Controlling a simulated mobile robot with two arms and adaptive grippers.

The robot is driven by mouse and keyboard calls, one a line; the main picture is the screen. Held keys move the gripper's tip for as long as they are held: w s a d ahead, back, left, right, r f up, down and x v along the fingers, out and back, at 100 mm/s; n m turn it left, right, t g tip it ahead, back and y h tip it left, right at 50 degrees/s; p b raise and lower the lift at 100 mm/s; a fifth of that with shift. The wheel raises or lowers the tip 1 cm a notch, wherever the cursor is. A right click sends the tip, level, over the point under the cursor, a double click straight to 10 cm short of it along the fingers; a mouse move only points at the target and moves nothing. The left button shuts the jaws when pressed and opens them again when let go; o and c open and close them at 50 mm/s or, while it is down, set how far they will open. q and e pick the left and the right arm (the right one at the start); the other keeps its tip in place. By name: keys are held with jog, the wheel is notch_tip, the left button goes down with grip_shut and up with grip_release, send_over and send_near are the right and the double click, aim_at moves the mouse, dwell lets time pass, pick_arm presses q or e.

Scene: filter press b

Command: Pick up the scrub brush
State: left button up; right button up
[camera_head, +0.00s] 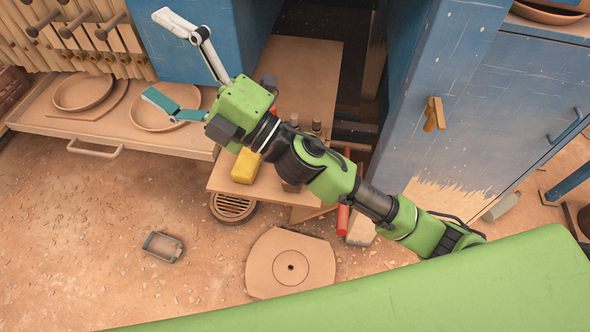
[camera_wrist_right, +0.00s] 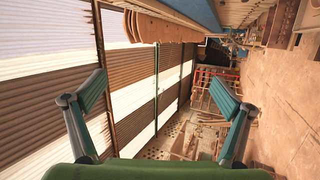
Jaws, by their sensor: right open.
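I cannot make out a scrub brush for certain. A yellow block (camera_head: 246,166) lies on the low wooden bench (camera_head: 228,182), partly behind my right arm in the head view, and I cannot tell whether it is a brush or a sponge. My right gripper (camera_head: 168,62) is open and empty, with its fingers spread wide, pointing left and away from the yellow block. In the right wrist view the gripper (camera_wrist_right: 158,92) also shows open with nothing between its fingers. My left gripper is not in view.
Small bottles (camera_head: 316,127) stand on the bench behind my arm. A blue cabinet (camera_head: 485,120) stands at the right. Plates (camera_head: 150,117) rest on a low shelf at the left.

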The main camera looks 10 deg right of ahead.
jog(key=s+a+f+n+g+y, duration=0.2)
jog(key=s+a+n+g, duration=0.5)
jog(key=n+g, duration=0.45)
jog(key=s+f+n+g+h, duration=0.3)
jog(key=f+n+g+h, duration=0.2)
jog(key=f+n+h, duration=0.5)
jog(key=w+d+f+n+t+h, duration=0.1)
jog(key=w+d+f+h, duration=0.5)
jog(key=d+f, duration=0.7)
jog(key=w+d+t+h, duration=0.1)
jog(key=w+d+h, duration=0.25)
jog(key=d, duration=0.45)
jog(key=w+d+t+h, duration=0.1)
jog(key=w+d+h, duration=0.1)
jog(key=w+d, duration=0.35)
jog(key=shift+y, duration=0.25)
jog(key=f, duration=0.2)
jog(key=s+d+f+p, duration=0.1)
jog(key=f, duration=0.2)
jog(key=s+f, duration=0.1)
jog(key=f, duration=0.2)
jog(key=shift+d+p, duration=0.35)
jog(key=f, duration=0.1)
jog(key=f+p, duration=0.1)
jog(key=f, duration=0.1)
jog(key=f+p, duration=0.1)
jog(key=shift+s+a+f, duration=0.15)
jog(key=shift+a+f, duration=0.15)
jog(key=shift+f, duration=0.4)
jog(key=c, duration=1.3)
